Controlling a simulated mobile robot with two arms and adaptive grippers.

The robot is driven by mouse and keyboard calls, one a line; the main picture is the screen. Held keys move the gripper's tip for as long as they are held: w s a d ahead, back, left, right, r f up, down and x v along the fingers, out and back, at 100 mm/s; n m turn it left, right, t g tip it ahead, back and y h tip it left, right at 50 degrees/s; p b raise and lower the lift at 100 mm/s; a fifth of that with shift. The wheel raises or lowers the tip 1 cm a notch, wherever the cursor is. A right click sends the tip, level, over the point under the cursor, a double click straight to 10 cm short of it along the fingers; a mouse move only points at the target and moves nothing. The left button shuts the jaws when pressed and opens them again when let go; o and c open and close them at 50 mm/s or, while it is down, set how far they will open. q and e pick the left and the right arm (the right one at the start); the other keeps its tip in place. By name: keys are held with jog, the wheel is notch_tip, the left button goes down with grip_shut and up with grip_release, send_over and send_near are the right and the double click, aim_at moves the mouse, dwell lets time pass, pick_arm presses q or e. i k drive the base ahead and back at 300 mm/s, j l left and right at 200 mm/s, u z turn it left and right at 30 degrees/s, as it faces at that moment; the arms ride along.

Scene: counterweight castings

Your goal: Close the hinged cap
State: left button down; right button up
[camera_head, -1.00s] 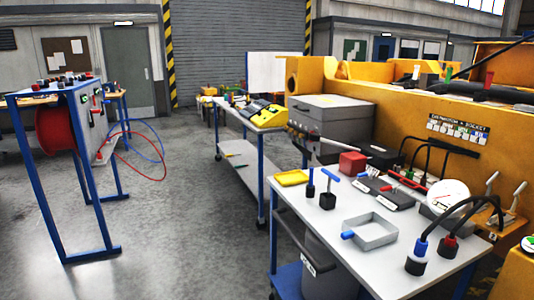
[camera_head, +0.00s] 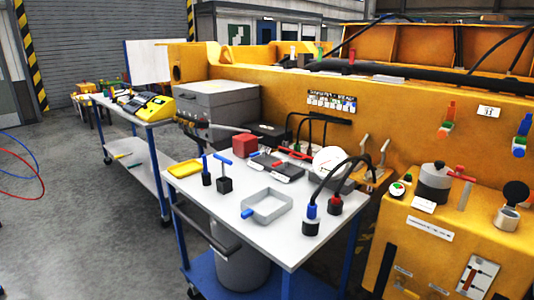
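A short metal filler neck (camera_head: 506,217) stands on top of the yellow cabinet at the right edge of the head view. A round black cap (camera_head: 516,193) stands tilted up above it, apparently hinged and open. Neither of my grippers shows in the view, so their state and distance from the cap are not visible.
A grey pot (camera_head: 434,183) and a red T-handle (camera_head: 461,175) stand on the yellow cabinet (camera_head: 430,255), left of the cap. A white-topped cart (camera_head: 215,208) with tools, a tray and connectors stands in front. Bare floor (camera_head: 90,220) lies to the left.

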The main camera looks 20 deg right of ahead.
aim_at(515, 192)
jog(key=z, duration=2.25)
jog(key=i+l+u, duration=0.2)
jog(key=i+l, duration=0.2)
jog(key=l, duration=0.15)
